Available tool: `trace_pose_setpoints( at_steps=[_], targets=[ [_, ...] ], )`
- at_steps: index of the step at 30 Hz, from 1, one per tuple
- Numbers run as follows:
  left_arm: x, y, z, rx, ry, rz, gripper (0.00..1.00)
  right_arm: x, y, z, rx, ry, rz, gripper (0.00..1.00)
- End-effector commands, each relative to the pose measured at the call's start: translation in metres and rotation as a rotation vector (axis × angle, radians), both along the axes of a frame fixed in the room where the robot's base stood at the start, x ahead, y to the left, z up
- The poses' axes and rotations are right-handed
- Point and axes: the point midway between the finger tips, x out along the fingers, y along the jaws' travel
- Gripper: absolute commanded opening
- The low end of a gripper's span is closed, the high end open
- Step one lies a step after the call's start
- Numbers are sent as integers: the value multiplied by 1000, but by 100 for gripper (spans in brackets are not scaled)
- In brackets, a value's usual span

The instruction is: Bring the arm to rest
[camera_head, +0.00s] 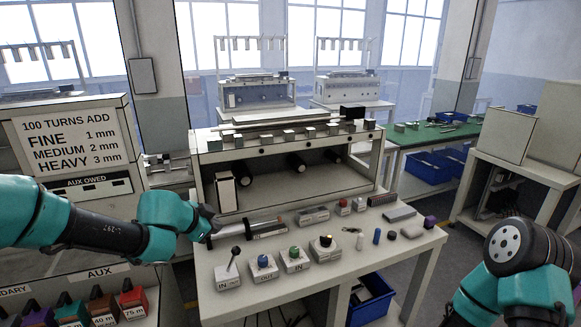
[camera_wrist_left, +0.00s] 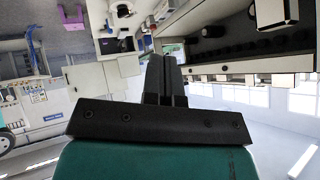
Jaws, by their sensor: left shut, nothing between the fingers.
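My left arm comes in from the left edge in the head view. Its gripper (camera_head: 208,224) is small and dark there, over the left part of the white workbench, close to the black-handled tool. In the left wrist view the two dark fingers (camera_wrist_left: 164,78) lie together with nothing between them. My right arm shows at the lower right as teal and black links; its gripper is out of frame.
The workbench (camera_head: 220,254) carries a lever box (camera_head: 228,277), several knob boxes and a long tool (camera_head: 262,230). A raised shelf stands behind. At the left is a sign (camera_head: 72,145) above coloured bins. A green-topped table (camera_head: 430,133) stands behind right.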

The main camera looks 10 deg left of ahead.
Motion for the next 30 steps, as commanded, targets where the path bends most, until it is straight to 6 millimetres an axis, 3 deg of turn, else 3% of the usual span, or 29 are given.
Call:
trace_pose_setpoints(
  at_steps=[5,14,23,30],
  targets=[
    [1,-8,-44,-80,88,34,0,0,0,0,0,0,0,43],
    [-20,-30,-171,-283,345,192,0,0,0,0,0,0,0,43],
    [-81,-49,-290,-403,604,419,0,0,0,0,0,0,0,43],
    [-154,-62,-367,-418,802,633,0,0,0,0,0,0,0,43]
  ],
)
